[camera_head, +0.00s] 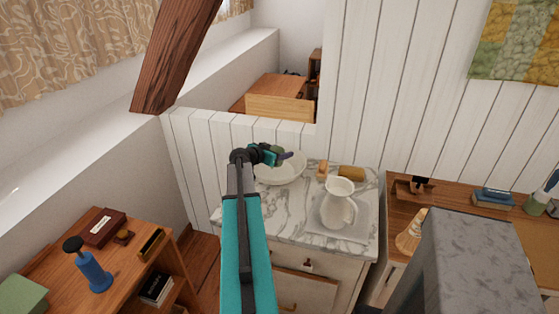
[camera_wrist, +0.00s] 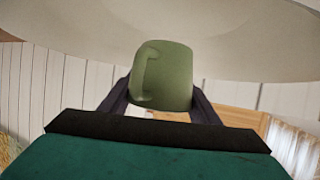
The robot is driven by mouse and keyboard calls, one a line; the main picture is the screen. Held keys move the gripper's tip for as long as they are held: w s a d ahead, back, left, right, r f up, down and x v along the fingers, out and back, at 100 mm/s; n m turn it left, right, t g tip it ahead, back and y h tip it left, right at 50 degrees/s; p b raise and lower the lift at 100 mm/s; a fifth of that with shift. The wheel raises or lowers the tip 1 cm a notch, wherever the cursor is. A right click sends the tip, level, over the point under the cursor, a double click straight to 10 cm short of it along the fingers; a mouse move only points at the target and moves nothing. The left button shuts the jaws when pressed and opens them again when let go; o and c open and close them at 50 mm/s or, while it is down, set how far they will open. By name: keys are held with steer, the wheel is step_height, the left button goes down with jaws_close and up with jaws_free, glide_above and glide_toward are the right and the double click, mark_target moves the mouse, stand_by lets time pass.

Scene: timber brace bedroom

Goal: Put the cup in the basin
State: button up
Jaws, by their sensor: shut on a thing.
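A green cup (camera_wrist: 168,75) with a handle on its left side is between the two dark fingers of my gripper (camera_wrist: 160,108) in the wrist view. My gripper is shut on it. In the head view my gripper (camera_head: 284,156) is over the white basin (camera_head: 282,177) on the marble-topped washstand; the cup shows there only as a small green patch (camera_head: 276,150), partly hidden by my gripper. The pale basin (camera_wrist: 250,50) also fills the top of the wrist view, behind the cup. I cannot tell whether the cup touches the basin.
A white pitcher (camera_head: 338,202) stands on a folded cloth (camera_head: 357,219) right of the basin. A brush (camera_head: 322,169) and a yellow-brown block (camera_head: 351,173) lie at the back of the marble top (camera_head: 290,218). A white plank wall (camera_head: 240,133) stands close behind. A timber brace (camera_head: 175,55) slants at upper left.

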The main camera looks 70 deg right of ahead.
steer(key=shift+f+p, duration=0.6)
steer(key=shift+f, duration=1.25)
steer(key=shift+f, duration=0.15)
steer(key=o, duration=1.2)
steer(key=shift+r, duration=0.2)
steer(key=shift+a, duration=0.3)
steer(key=b+v, duration=0.3)
steer(key=v, duration=0.8)
steer(key=shift+w+a+b, duration=0.1)
steer(key=shift+w+b, duration=0.05)
steer(key=shift+b, duration=0.15)
steer(key=shift+a+r, duration=0.1)
